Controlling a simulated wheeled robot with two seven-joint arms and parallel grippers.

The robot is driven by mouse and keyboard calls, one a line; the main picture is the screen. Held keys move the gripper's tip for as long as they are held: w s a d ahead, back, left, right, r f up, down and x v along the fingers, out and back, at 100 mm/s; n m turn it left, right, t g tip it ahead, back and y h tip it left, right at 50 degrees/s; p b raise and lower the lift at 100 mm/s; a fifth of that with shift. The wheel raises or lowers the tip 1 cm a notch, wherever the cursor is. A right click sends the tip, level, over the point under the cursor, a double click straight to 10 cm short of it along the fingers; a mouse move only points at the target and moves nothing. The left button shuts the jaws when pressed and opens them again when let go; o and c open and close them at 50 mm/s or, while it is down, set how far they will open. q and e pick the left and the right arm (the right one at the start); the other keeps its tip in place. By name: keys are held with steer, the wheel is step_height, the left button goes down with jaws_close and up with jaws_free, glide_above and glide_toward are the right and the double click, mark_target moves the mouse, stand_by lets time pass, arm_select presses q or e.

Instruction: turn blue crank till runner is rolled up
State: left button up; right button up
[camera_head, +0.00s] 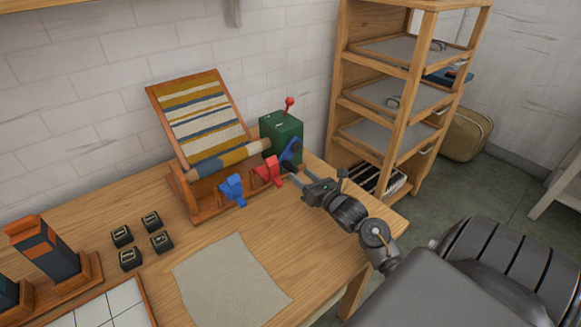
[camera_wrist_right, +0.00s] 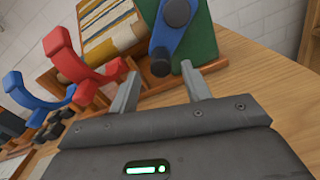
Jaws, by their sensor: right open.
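The striped runner (camera_head: 205,112) lies on a slanted wooden board, and its lower end is wound on a roller (camera_head: 228,160) at the foot. The blue crank (camera_head: 291,151) is on the side of a green box (camera_head: 280,128) at the roller's right end. In the right wrist view the crank (camera_wrist_right: 168,38) has a dark round knob and stands just beyond my fingertips. My right gripper (camera_head: 296,178) is open and empty, close in front of the crank; its two fingers (camera_wrist_right: 160,82) show apart. My left gripper is not in view.
A blue piece (camera_head: 232,190) and a red piece (camera_head: 269,171) stand in front of the roller, left of my right gripper. A red-knobbed lever (camera_head: 289,104) rises from the box. A grey cloth (camera_head: 230,280) lies on the table. A wooden shelf (camera_head: 398,120) stands behind right.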

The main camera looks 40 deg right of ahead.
mark_target(295, 172)
steer(key=shift+w+p, duration=0.4)
steer(key=shift+w, duration=2.4)
steer(key=shift+c, duration=0.5)
steer(key=c, duration=0.9)
steer(key=shift+a, duration=0.1)
jaws_close()
